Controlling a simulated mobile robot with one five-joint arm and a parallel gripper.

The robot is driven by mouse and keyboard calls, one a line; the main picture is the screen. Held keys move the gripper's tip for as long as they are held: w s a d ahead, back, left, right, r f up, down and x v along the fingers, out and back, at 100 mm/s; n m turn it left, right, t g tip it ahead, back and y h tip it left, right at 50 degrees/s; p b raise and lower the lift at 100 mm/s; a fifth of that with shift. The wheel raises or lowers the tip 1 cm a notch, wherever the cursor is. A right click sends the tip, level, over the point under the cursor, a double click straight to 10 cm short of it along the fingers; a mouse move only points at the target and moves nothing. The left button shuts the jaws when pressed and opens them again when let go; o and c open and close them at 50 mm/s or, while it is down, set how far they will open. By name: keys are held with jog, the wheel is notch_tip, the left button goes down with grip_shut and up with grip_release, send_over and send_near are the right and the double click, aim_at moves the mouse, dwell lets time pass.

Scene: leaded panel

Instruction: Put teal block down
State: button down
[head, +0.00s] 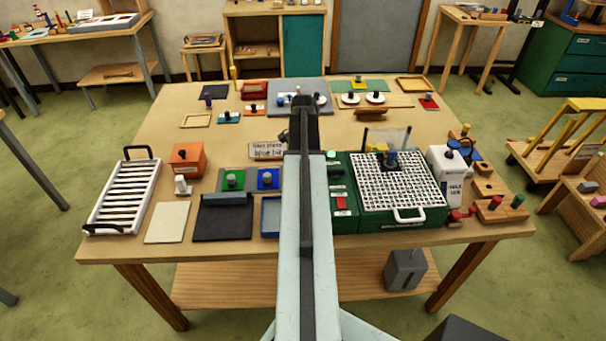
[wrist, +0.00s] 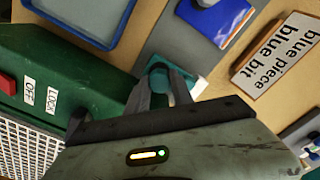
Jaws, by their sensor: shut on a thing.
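In the wrist view, my gripper (wrist: 161,80) is shut on the teal block (wrist: 190,84), whose flat teal part shows around and beyond the fingertips. A grey strip (wrist: 165,48) lies below or just beyond it; I cannot tell whether the block touches it. In the head view, my arm reaches forward over the middle of the table, and the held block and fingers are hidden by it. A different teal piece with a dark knob (head: 228,117) stands farther back on the left.
A sign reading "blue piece blue bit" (wrist: 277,55) and a blue piece (wrist: 216,18) are close to the gripper. A green machine (head: 342,190) with a white grid top stands right of my arm. A blue tray (head: 270,216) lies to the left. The table (head: 150,135) is crowded.

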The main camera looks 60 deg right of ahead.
notch_tip(320, 180, down, 3)
jog(key=shift+f+b, duration=0.1)
jog(key=shift+b, duration=0.95)
jog(key=shift+r, duration=0.25)
jog(key=shift+f, duration=0.25)
jog(key=c, duration=1.1)
grip_release()
jog(key=shift+r, duration=0.1)
notch_tip(320, 180, up, 12)
jog(key=p, duration=1.2)
jog(key=shift+r+p, duration=0.25)
jog(key=shift+p, duration=0.15)
jog(key=shift+f, duration=0.1)
jog(key=shift+a, duration=0.1)
